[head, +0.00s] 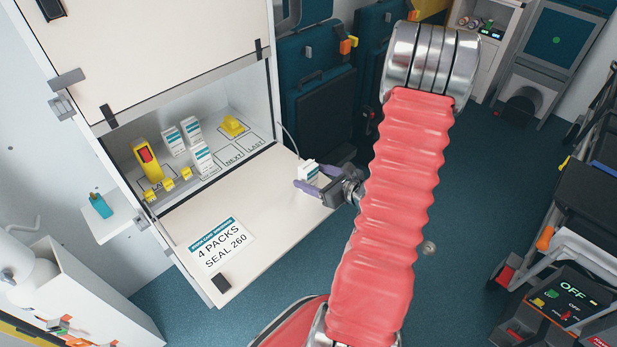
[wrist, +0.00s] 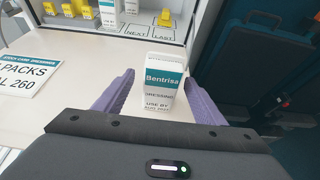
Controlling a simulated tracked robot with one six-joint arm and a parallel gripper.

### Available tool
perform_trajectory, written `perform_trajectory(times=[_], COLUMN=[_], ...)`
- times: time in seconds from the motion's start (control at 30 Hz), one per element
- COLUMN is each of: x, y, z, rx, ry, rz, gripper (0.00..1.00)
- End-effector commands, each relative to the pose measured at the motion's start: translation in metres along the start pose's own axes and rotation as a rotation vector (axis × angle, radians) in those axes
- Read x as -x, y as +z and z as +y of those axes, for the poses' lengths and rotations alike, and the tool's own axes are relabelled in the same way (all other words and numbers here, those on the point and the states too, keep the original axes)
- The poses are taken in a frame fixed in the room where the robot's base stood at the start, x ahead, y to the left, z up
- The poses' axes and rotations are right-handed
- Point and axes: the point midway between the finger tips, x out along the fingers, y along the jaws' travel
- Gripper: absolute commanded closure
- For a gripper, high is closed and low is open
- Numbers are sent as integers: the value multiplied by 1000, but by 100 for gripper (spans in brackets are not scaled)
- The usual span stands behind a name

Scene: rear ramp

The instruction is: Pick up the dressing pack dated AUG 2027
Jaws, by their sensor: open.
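In the head view the pack (head: 311,171) is at the flap's right end. My gripper (wrist: 160,78) is open, with one purple finger on each side of the pack and a gap showing beside it. It also shows in the head view (head: 309,177). Three similar packs (head: 173,141) (head: 191,131) (head: 203,158) stand inside the cabinet, their dates unreadable.
The cabinet (head: 274,95) also holds a yellow and red device (head: 146,160) and several yellow pieces (head: 232,126). A card (head: 222,245) reading "4 PACKS SEAL 260" and a small black block (head: 221,282) lie on the flap. Teal cases (head: 318,105) stand behind to the right.

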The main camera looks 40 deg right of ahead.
Motion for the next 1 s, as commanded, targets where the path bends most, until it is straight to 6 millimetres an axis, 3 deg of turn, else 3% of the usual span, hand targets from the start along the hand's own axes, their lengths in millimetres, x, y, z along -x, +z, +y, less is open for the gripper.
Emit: perform_trajectory(times=[0.13, 0.57, 1.0], x=[-11, -16, -64], y=[0, 0, -2], z=[0, 1, -1], rx=[1, 1, 1], ry=[1, 2, 2], rz=[0, 0, 1], gripper=[36, 36, 36])
